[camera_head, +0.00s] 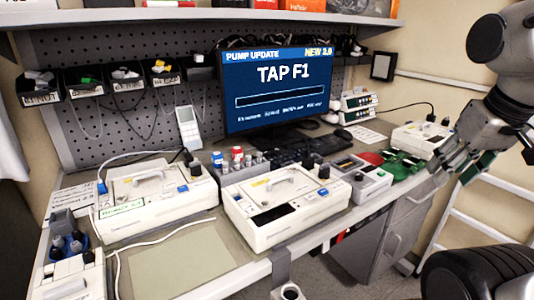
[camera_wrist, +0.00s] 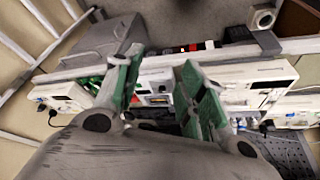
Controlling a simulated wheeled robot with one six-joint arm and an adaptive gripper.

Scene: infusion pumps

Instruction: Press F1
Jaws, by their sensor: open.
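The monitor (camera_head: 276,117) at the back of the bench shows "PUMP UPDATE", "NEW 2.0" and "TAP F1" above an empty-looking bar. A dark keyboard (camera_head: 296,150) lies on the bench below the screen; its single keys are too small to tell apart, so I cannot pick out F1. My gripper (camera_head: 490,160) is at the right of the head view, well to the right of the keyboard and apart from it. In the wrist view my gripper (camera_wrist: 160,82) shows its green-padded fingers spread, with nothing held between them.
Two large white pumps (camera_head: 157,202) (camera_head: 287,212) stand along the bench front. A smaller grey device (camera_head: 358,178), a green circuit board (camera_head: 403,165) and another white pump (camera_head: 420,138) lie between keyboard and gripper. A shelf (camera_head: 200,15) overhangs the back. A ladder (camera_head: 455,213) stands at right.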

